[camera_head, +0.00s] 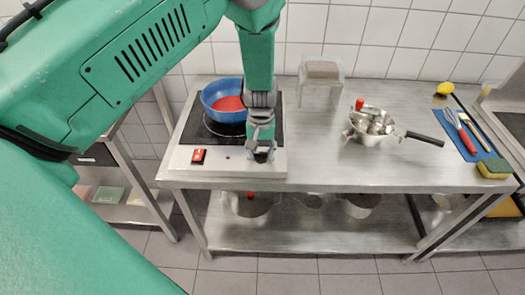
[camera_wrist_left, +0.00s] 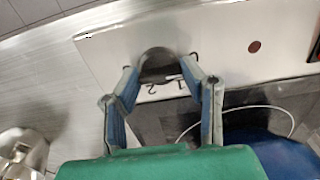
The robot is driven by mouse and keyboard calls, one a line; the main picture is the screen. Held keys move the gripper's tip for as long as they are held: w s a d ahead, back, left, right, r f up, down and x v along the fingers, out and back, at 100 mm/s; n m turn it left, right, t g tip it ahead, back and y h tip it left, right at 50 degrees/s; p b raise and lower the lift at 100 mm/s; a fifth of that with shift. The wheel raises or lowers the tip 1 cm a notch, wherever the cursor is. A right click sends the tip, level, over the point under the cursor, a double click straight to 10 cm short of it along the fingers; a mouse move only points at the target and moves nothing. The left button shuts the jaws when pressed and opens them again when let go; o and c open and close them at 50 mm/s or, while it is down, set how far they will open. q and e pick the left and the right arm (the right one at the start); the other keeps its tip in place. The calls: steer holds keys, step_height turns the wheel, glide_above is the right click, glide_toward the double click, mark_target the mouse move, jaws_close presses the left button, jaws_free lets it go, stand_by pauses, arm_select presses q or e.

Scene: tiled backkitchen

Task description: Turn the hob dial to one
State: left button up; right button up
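The hob dial (camera_wrist_left: 158,64) is a dark round knob on the pale front panel of the hob (camera_head: 225,158). My left gripper (camera_head: 262,150) points down over the panel's right end. In the wrist view my left gripper (camera_wrist_left: 160,72) has one finger on each side of the dial, the tips close against its edges. I cannot tell whether they press on it. The digits 1 and 2 show by the dial's rim, and a small white mark on its edge lies near the 1. My right gripper is not in view.
A blue pan (camera_head: 222,98) with red contents stands on the hob behind my left arm. A red switch (camera_head: 198,156) is left on the panel. A metal pot with a dark handle (camera_head: 372,124) stands to the right, a clear container (camera_head: 320,80) behind. The steel worktop between is free.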

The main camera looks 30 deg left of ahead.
arm_select(q)
steer(key=shift+m, duration=1.2)
steer(key=shift+d+m, duration=0.1)
steer(key=shift+m, duration=0.7)
steer(key=m, duration=0.2)
steer(key=shift+m+p, duration=0.3)
steer(key=shift+m, duration=2.6)
steer(key=o, duration=1.1)
